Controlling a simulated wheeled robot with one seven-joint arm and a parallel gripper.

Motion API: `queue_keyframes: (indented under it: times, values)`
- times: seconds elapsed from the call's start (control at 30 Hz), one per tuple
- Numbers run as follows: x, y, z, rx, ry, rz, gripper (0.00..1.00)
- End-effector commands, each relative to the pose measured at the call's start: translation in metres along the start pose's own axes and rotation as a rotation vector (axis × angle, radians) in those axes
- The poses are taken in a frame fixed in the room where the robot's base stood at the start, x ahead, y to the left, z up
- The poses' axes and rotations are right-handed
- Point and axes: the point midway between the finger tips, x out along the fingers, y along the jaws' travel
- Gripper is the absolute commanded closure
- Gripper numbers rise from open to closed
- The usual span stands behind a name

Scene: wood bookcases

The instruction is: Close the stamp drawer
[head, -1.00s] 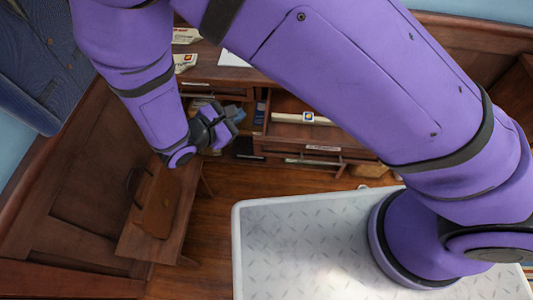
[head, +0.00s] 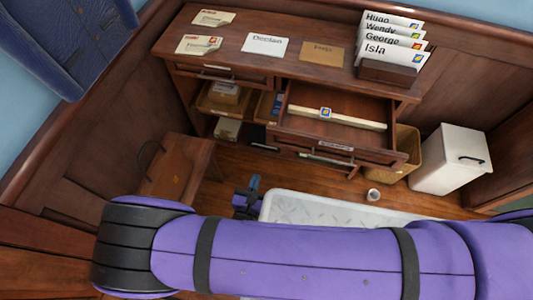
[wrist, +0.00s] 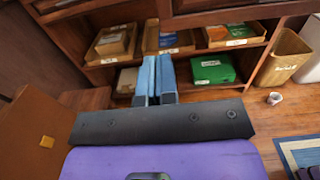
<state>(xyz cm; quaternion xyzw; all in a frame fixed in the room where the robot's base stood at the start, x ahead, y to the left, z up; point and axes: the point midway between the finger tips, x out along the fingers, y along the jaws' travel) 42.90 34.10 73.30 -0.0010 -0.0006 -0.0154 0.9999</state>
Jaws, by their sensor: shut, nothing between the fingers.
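The stamp drawer (head: 372,145) is pulled out from the right part of the wooden desk, with its label (head: 335,147) on the front. A pale strip with a stamp on it (head: 360,121) lies inside. My gripper (head: 254,183) is in front of the desk, below and left of the drawer front and apart from it. In the wrist view its blue fingers (wrist: 155,78) are together and empty, pointing toward the lower shelves. My arm hides part of the gripper in the head view.
Desk shelves hold several boxes, including a green one (wrist: 212,67). Envelopes (head: 264,46) and a card holder (head: 386,73) lie on the desktop. A wastebasket (head: 404,150), white cabinet (head: 449,160) and small cup (head: 373,195) are at right.

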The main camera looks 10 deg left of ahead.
Motion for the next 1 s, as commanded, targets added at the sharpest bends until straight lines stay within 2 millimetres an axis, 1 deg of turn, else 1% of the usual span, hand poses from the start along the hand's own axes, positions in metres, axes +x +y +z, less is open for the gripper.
queue_keyframes:
  times: [0.17, 0.5, 0.7, 0.83, 1.0]
  values:
    - [0.022, -0.001, 0.0, 0.001, 0.0, -0.004, 1.0]
    - [0.085, -0.001, 0.0, 0.002, 0.0, -0.005, 1.0]
    - [0.116, -0.001, 0.0, 0.001, 0.001, -0.004, 1.0]
    - [0.13, -0.001, 0.001, 0.002, 0.0, -0.004, 1.0]
    - [0.137, 0.0, 0.0, 0.002, 0.002, -0.003, 1.0]
